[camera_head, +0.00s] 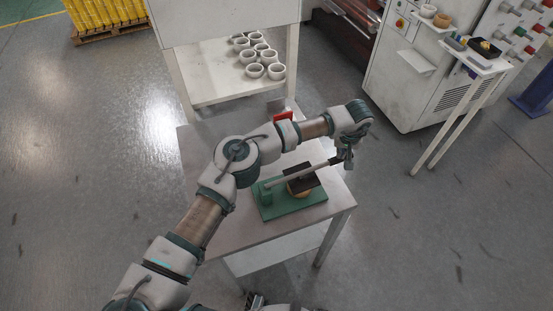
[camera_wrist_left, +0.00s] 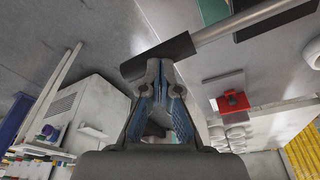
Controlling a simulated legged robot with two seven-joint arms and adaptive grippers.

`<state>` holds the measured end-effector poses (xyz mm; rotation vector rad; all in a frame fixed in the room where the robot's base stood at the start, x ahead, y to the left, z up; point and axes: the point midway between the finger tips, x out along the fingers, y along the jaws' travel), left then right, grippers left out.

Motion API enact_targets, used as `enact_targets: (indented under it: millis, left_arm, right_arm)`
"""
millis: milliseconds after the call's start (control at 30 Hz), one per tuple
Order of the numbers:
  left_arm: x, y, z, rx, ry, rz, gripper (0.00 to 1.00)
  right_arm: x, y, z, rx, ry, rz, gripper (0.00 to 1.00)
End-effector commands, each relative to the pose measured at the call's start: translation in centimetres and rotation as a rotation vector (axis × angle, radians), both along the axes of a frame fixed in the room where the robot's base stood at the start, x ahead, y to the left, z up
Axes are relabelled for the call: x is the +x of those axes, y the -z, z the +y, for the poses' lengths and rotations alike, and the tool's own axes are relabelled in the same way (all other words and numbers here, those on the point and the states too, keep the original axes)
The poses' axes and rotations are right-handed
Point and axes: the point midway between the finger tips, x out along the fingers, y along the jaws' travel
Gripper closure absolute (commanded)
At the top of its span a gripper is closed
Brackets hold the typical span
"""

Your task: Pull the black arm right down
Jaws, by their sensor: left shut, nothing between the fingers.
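A green press-like fixture (camera_head: 308,205) stands on the table, with a tan round piece (camera_head: 299,187) under a black block (camera_head: 299,177). A grey lever bar (camera_head: 300,176) runs across it, sloping up to the right. In the left wrist view the bar (camera_wrist_left: 250,20) ends in a black handle (camera_wrist_left: 158,57). My left gripper (camera_head: 346,160) is at the handle end of the lever. In the wrist view its fingers (camera_wrist_left: 164,70) are shut and empty, with tips at the handle's edge; I cannot tell whether they touch. A dark part at the head view's bottom edge may be my right gripper (camera_head: 255,301).
The table (camera_head: 238,225) holds a red object (camera_head: 284,116), also in the wrist view (camera_wrist_left: 233,101). Several white bowls (camera_head: 255,71) sit on a shelf behind. A white cabinet (camera_head: 420,75) and side table (camera_head: 465,58) stand at right.

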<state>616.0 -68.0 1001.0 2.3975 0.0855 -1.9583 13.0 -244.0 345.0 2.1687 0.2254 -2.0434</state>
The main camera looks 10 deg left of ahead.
Motion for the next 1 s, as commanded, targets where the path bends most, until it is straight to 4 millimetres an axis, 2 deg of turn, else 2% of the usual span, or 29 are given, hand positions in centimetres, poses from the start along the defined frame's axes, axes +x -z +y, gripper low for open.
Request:
enact_targets:
  millis: [133, 567, 667, 1000]
  left_arm:
    - [0.0, 1.7, -0.1, 0.002, 0.0, 0.004, 1.0]
    - [0.0, 1.0, 0.0, 0.001, 0.0, 0.001, 1.0]
    - [0.0, 0.0, 0.1, 0.0, 0.0, 0.0, 1.0]
    - [-0.5, -5.6, 0.8, 0.0, 0.0, -0.001, 1.0]
  right_arm:
    - [-0.4, 1.1, 0.0, 0.0, 0.0, 0.006, 0.6]
    - [-0.2, 0.6, 0.0, 0.0, 0.0, 0.003, 0.6]
    - [0.0, 0.0, 0.0, 0.0, 0.0, 0.0, 0.6]
    - [0.9, -3.4, 0.0, 0.0, 0.0, -0.014, 0.6]
